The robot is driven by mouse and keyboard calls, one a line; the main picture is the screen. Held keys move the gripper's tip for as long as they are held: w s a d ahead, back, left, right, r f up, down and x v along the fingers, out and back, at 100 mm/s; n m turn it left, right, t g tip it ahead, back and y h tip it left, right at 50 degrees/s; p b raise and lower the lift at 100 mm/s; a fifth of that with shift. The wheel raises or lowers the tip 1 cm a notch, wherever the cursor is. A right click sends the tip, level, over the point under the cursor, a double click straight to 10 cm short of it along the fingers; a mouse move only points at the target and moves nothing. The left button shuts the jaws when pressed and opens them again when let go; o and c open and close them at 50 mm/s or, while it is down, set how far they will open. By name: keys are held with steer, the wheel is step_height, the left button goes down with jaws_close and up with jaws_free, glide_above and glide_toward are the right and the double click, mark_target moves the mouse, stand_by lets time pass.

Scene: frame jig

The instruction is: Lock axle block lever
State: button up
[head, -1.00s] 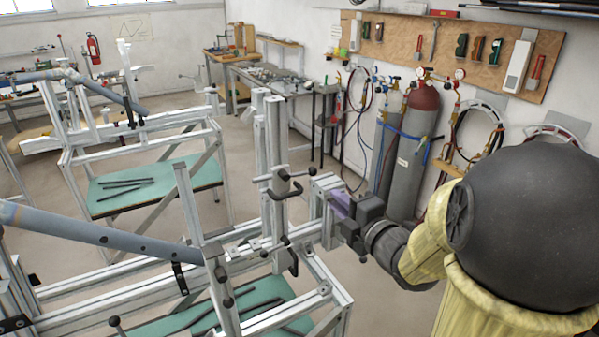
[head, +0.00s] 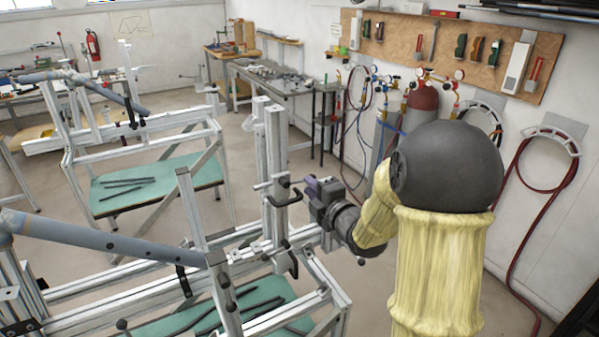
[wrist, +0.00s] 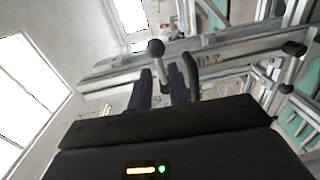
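The axle block (head: 283,190) is a metal clamp on the upright post of the near frame jig. It carries a dark curved lever handle (head: 294,201) and a rod with a round black knob (head: 284,179). My gripper (head: 309,187), with purple fingers, is just right of the block at the handle's height. In the wrist view my gripper (wrist: 162,90) is open. The ball knob (wrist: 156,48) stands beyond the gap, its stem between the fingers. The curved handle (wrist: 190,76) is beside the right finger. I cannot tell whether either finger touches it.
A blue-grey tube (head: 110,241) crosses the near frame at left. Frame rails (head: 318,285) and a green shelf with dark rods (head: 255,295) lie below. A second frame (head: 140,150) stands behind. Gas cylinders (head: 384,140) stand by the wall.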

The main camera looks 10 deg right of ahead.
mark_target(299, 180)
steer(key=p+x, duration=0.2)
steer(key=x, duration=0.4)
steer(key=shift+w, duration=0.2)
steer(key=shift+a, duration=0.1)
jaws_close()
